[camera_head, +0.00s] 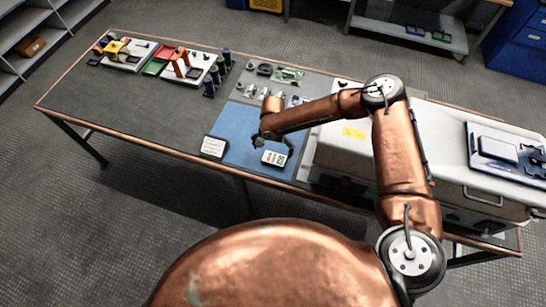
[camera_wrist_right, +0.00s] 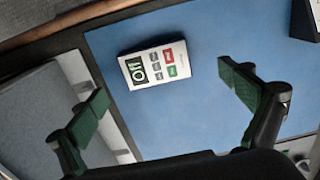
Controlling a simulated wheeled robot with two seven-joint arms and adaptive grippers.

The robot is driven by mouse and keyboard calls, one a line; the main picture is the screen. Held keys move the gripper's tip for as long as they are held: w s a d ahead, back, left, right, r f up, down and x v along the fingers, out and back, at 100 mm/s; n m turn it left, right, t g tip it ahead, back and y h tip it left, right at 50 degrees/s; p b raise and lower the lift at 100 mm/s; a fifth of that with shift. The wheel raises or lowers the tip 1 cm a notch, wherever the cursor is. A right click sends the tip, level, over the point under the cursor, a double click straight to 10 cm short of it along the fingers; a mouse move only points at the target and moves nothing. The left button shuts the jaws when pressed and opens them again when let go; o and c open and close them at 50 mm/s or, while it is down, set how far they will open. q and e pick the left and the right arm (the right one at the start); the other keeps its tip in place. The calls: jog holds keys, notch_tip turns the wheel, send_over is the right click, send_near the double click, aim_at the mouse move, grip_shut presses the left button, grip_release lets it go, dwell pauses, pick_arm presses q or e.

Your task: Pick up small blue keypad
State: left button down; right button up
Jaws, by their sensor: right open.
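A small keypad (camera_head: 274,158) with a pale body lies on the blue mat (camera_head: 235,125). No blue keypad is clear to me; this one looks whitish. In the right wrist view the keypad (camera_wrist_right: 155,65) shows a dark display with green marks and red, green and grey buttons. My right gripper (camera_head: 273,143) is over the mat, just by the keypad. In the wrist view my right gripper (camera_wrist_right: 164,87) has its two green-padded fingers wide apart, empty, with the keypad between and beyond them, apart from both. My left gripper is not in view.
A white card or box (camera_head: 214,146) lies at the mat's left front corner. A large pale case (camera_head: 345,150) stands right of the mat. Small parts (camera_head: 265,93) lie behind it. Trays (camera_head: 125,53) and dark cylinders (camera_head: 215,78) stand further left. The table's front left is bare.

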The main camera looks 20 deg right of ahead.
aim_at(274, 158)
jog(key=f, duration=0.3)
jog(key=shift+s+d+f, duration=0.2)
jog(key=shift+d+f, duration=0.2)
jog(key=shift+f+b, duration=0.35)
jog(key=shift+f, duration=0.4)
jog(key=c, duration=1.3)
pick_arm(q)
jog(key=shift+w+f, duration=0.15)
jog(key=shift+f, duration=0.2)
pick_arm(e)
jog(key=shift+a+r, duration=0.1)
jog(key=shift+r, duration=0.05)
